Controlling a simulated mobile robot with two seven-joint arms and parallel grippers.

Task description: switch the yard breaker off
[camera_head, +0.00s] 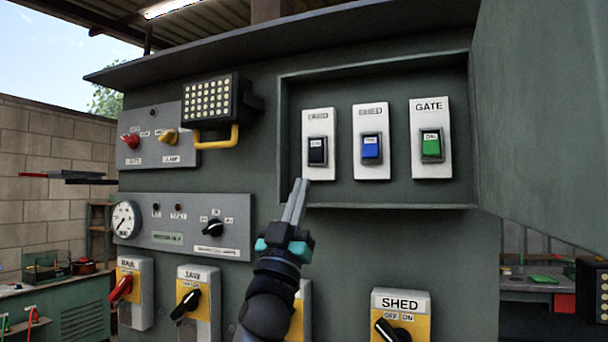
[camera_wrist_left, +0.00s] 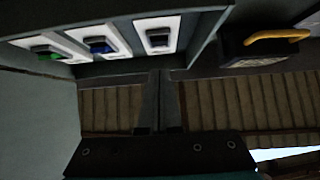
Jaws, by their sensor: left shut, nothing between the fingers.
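The yard breaker (camera_head: 317,151) is a black rocker on a white plate labelled YARD, leftmost in the recessed box of the grey panel. Its small label is too blurred to read surely. In the left wrist view the black rocker (camera_wrist_left: 159,38) shows at the top centre. My left gripper (camera_head: 300,183) is shut and empty, fingers pointing up, just below and left of the YARD plate in the head view. In the left wrist view its fingertips (camera_wrist_left: 160,74) are below the plate; contact cannot be told. My right gripper is not in view.
The SHED breaker (camera_head: 371,148) is blue and the GATE breaker (camera_head: 432,145) green. The box's open door (camera_head: 545,110) stands at the right. A lamp with a yellow handle (camera_head: 215,105) juts out at the left. Rotary switches, including the SHED switch (camera_head: 393,328), lie below.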

